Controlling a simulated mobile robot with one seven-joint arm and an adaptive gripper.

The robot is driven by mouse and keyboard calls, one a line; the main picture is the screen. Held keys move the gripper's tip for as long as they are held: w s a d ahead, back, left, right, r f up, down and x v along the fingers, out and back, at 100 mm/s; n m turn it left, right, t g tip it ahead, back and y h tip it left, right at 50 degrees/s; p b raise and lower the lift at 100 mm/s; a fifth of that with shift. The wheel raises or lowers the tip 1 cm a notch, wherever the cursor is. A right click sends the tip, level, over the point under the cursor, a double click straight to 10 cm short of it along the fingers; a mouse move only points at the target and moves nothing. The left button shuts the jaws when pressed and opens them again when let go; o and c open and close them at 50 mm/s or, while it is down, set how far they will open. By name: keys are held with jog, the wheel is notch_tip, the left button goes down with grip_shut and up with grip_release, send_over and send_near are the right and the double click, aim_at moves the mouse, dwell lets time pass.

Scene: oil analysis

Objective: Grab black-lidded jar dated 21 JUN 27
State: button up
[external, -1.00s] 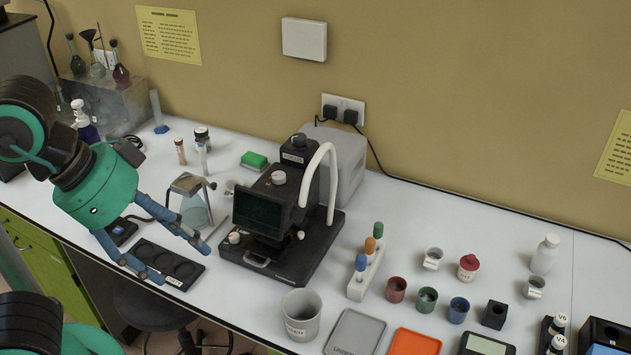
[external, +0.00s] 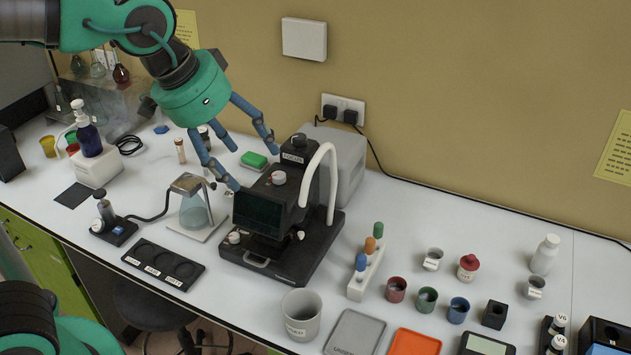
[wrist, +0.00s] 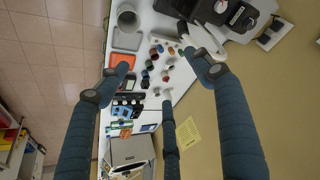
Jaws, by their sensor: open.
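My gripper (external: 250,166) is open and empty, in the air above the back of the bench near the black microscope-like instrument (external: 283,215). Its spread fingers also show in the wrist view (wrist: 160,74). Small white-labelled jars with dark lids stand at the lower right of the external view, one marked V6 (external: 558,325) and one behind the frame's lower edge (external: 557,343). They are far from my gripper. Several small dark-topped containers (wrist: 126,100) show in the wrist view. No date can be read on any jar, so I cannot tell which is 21 JUN 27.
A grey beaker (external: 301,314), a grey tray (external: 355,334) and an orange tray (external: 414,342) line the front edge. A rack of coloured-top tubes (external: 365,268) and small coloured cups (external: 427,299) stand to the right. A glass flask on a stand (external: 194,211) is at left.

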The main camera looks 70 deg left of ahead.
jog(key=w+a+n+g+y+p, duration=0.1)
jog(key=w+a+n, duration=0.1)
jog(key=w+a, duration=0.6)
jog(key=w+a+n+p, duration=0.2)
jog(key=w+a, duration=0.1)
jog(key=a, duration=0.9)
jog(key=w+a+f+n+g+p, duration=0.1)
jog(key=a+f, duration=0.3)
jog(key=a, duration=0.6)
jog(key=w+a+f+n+p, duration=0.1)
jog(key=w+a+f+n, duration=0.15)
jog(key=a, duration=0.85)
jog(key=n+g+p, duration=0.2)
jog(key=n+p, duration=0.2)
jog(key=n, duration=0.1)
send_near(193, 128)
jog(key=shift+w+d+y, duration=0.1)
jog(key=shift+d+y, duration=0.1)
jog(key=shift+y, duration=0.1)
jog(key=shift+f, duration=0.15)
jog(key=shift+p+x, duration=0.35)
jog(key=shift+x, duration=3.8)
